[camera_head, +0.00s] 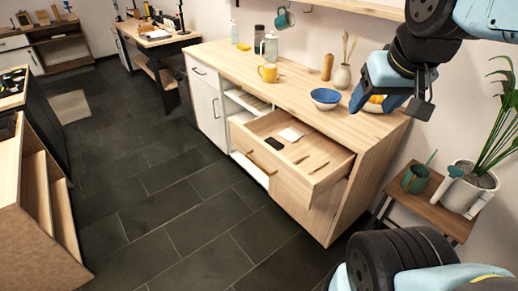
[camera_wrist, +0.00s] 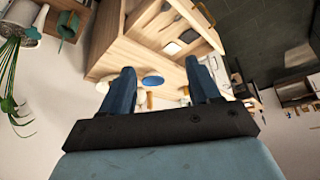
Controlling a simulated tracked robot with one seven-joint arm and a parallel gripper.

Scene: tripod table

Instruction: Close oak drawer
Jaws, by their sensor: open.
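The oak drawer (camera_head: 310,175) is pulled out from the front of the light wood counter (camera_head: 225,61), below its top. A brass-coloured bar handle (camera_head: 255,165) is on its front. A white notepad-like item and several small slim items lie inside it. In the wrist view the open drawer (camera_wrist: 168,28) shows near the top, with its handle (camera_wrist: 208,27). My gripper (camera_head: 395,107) is above the right end of the counter, apart from the drawer. In the wrist view my gripper (camera_wrist: 160,88) has its two fingers spread, with nothing held.
A blue bowl (camera_head: 325,98), a yellow mug (camera_head: 268,72) and a vase (camera_head: 342,77) stand on the counter. The dark tiled floor before the drawer is clear.

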